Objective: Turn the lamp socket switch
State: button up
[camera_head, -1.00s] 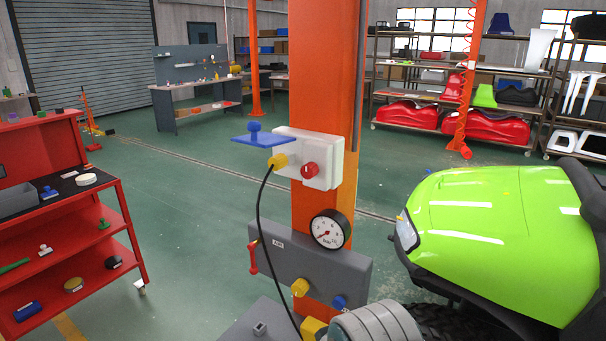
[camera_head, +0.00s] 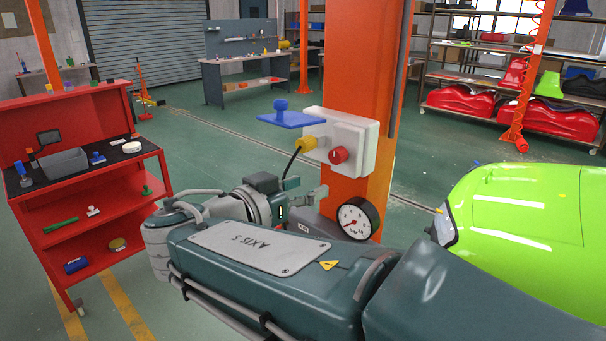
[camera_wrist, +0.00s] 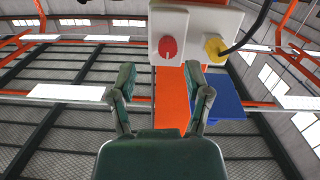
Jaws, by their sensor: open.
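A white socket box (camera_head: 357,131) is fixed to an orange column and carries a red knob (camera_head: 339,155), which looks like the switch, and a yellow plug (camera_head: 305,144) with a black cable. In the wrist view the red knob (camera_wrist: 168,47) is ahead of my gripper (camera_wrist: 159,70), beyond the fingertips. The yellow plug (camera_wrist: 215,47) is to its right. The fingers are apart with nothing between them. In the head view my gripper (camera_head: 306,192) is below and left of the box, not touching the knob. The knob's exact angle is hard to tell.
A blue plate with a knob (camera_head: 291,118) juts out beside the box. A pressure gauge (camera_head: 357,218) is below it on the orange column (camera_head: 367,60). A green vehicle (camera_head: 530,220) stands at right, a red tool cart (camera_head: 85,190) at left. My arm covers the lower middle.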

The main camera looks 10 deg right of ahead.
aim_at(333, 158)
jog(key=shift+m+t+h, duration=0.3)
jog(key=shift+m+t, duration=0.1)
jog(key=x, duration=0.2)
jog(key=r+x, duration=0.1)
jog(key=x, duration=0.5)
jog(key=shift+w+a+r, duration=0.2)
jog(key=shift+w+r, duration=0.1)
jog(key=shift+w, duration=0.2)
jog(key=shift+w+d, duration=0.1)
jog(key=c, duration=0.6)
